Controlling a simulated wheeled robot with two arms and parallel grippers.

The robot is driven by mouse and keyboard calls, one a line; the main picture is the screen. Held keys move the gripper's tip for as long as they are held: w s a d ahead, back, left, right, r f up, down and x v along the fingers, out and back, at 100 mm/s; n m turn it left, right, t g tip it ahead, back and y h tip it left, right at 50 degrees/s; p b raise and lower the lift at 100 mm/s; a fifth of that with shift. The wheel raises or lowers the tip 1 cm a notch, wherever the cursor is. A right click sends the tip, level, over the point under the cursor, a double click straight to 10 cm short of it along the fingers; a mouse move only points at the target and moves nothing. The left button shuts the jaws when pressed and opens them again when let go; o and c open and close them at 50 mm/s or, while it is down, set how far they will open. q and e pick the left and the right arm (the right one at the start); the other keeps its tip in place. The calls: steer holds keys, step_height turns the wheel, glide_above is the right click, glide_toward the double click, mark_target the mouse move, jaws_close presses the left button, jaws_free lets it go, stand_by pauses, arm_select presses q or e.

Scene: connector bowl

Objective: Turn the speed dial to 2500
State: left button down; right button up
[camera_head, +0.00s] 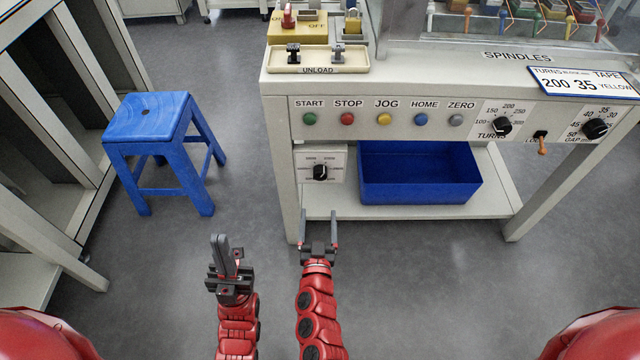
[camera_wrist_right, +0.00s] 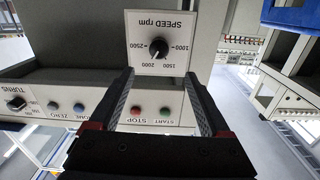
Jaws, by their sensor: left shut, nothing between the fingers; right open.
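The speed dial is a black knob (camera_head: 320,171) on a white plate (camera_head: 325,155), below the bench's button row. In the right wrist view the dial (camera_wrist_right: 158,47) is upside down, its plate marked SPEED rpm with 1000, 1500, 2000 and 2500. Its pointer is too small to read surely, but seems to lie near the 2000 side. My right gripper (camera_head: 319,217) is open and empty, in front of and below the dial, apart from it. In the wrist view its fingers (camera_wrist_right: 160,75) point towards the plate, either side of the knob. My left gripper (camera_head: 224,240) is shut and empty, off to the left.
A blue bin (camera_head: 419,193) stands on the lower shelf (camera_head: 350,212) right of the dial. START, STOP and other buttons sit above, with the TURNS knob (camera_head: 502,125) further right. A blue stool (camera_head: 150,118) stands at left. The floor before the bench is clear.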

mark_target(320, 177)
steer(key=w, duration=0.4)
steer(key=w+b, duration=0.1)
steer(key=w, duration=0.3)
steer(key=w+b, duration=0.1)
steer(key=w, duration=0.3)
steer(key=shift+w+d, duration=0.25)
steer(key=shift+w, duration=0.15)
jaws_close()
